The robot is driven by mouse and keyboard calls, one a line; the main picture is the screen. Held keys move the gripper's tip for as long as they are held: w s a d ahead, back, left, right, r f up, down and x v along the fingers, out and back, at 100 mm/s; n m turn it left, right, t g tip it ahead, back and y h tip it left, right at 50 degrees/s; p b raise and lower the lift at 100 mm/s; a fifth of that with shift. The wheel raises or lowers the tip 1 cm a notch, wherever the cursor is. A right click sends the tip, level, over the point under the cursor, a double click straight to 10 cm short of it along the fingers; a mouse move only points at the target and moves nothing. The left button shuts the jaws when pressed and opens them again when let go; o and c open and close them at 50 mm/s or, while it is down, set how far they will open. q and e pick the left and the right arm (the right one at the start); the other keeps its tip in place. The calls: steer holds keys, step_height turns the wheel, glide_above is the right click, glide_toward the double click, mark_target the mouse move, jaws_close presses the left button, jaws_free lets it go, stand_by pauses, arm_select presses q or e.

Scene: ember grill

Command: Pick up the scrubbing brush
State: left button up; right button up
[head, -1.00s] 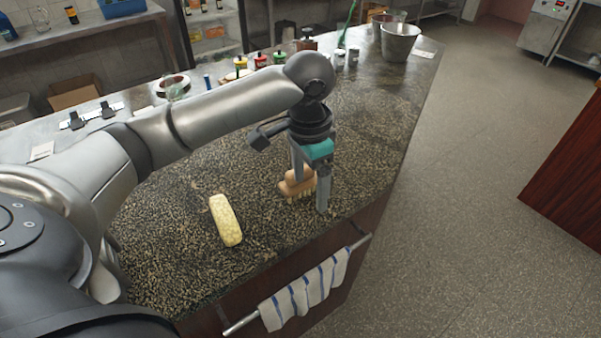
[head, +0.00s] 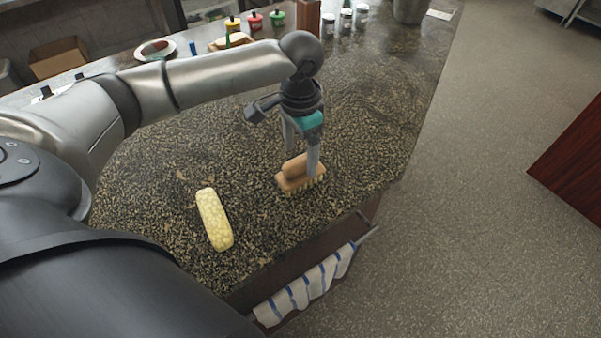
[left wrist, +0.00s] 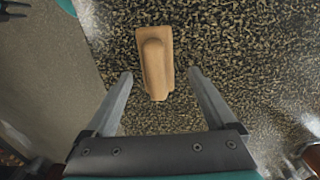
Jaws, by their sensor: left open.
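The scrubbing brush (head: 293,184) has a tan wooden block, a raised handle and pale bristles. It lies bristles down on the dark speckled counter. My left gripper (head: 301,161) points down over it in the head view, one finger overlapping the brush's right side. In the left wrist view the brush (left wrist: 155,62) shows whole, ahead of the open, empty fingers (left wrist: 160,75) and lined up between them. I cannot tell whether a finger touches it. My right gripper is not seen in the head view.
A striped towel (head: 308,289) hangs on a rail at the counter's front edge. Shakers (head: 346,20), bottles and a plate (head: 155,50) stand at the back. The counter around the brush is clear.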

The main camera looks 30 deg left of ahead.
mark_target(301, 170)
arm_select(q)
steer(key=shift+f, duration=0.2)
steer(key=f, duration=0.2)
steer(key=f+b, duration=0.1)
steer(key=f, duration=0.2)
steer(key=shift+s+d, duration=0.15)
steer(key=shift+s, duration=0.05)
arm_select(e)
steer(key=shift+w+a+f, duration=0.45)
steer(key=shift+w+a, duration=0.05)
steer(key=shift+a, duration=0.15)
arm_select(q)
steer(key=shift+c, duration=0.8)
steer(key=c, duration=0.4)
jaws_close()
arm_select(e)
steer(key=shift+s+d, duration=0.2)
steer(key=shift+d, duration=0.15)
arm_select(q)
steer(key=shift+r, duration=0.1)
